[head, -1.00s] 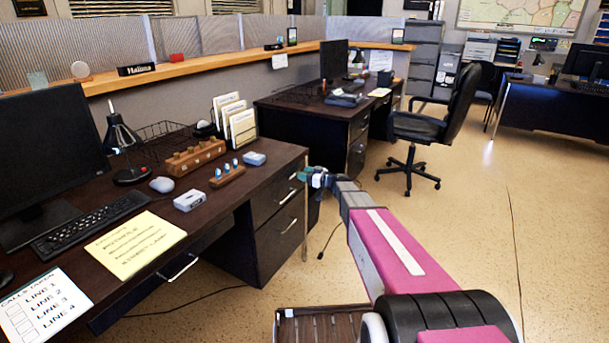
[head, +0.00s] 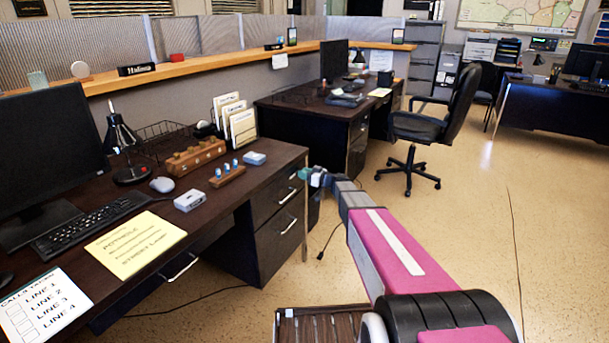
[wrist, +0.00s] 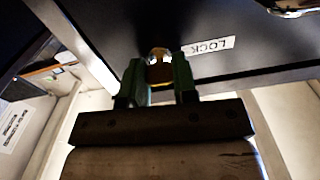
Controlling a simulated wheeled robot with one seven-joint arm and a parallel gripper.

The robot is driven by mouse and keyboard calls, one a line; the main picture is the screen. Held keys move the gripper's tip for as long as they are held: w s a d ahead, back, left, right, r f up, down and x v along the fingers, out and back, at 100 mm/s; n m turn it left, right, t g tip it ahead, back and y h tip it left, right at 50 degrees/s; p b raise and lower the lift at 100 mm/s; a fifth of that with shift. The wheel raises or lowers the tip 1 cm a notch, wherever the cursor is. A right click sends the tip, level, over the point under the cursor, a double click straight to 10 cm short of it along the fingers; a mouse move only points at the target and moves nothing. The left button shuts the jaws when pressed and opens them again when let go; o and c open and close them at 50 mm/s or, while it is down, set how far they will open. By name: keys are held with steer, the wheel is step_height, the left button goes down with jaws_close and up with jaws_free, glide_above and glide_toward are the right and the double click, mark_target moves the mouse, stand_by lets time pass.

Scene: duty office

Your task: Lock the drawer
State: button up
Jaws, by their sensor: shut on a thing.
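The desk drawers (head: 277,235) are shut, one above the other, with metal handles, at the right end of the near desk. My gripper (head: 305,174) is at the right edge of the upper drawer's front. In the wrist view, its two green fingers (wrist: 158,78) are shut on a small brass-coloured piece (wrist: 159,72) at a round metal lock (wrist: 157,54) on the dark front. A white label reading LOCK (wrist: 208,46) is just right of it. The fingers hide much of the piece, and I cannot tell how far it is turned.
A drawer handle (wrist: 295,6) shows at the wrist view's top right. The desk top (head: 205,208) holds a keyboard, lamp, wooden racks and papers. An office chair (head: 420,125) stands behind my arm. The floor (head: 500,230) to the right is clear.

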steer(key=m, duration=0.8)
steer(key=shift+m, duration=0.3)
steer(key=m, duration=0.4)
steer(key=shift+m, duration=2.1)
steer(key=shift+f, duration=0.1)
steer(key=o, duration=0.9)
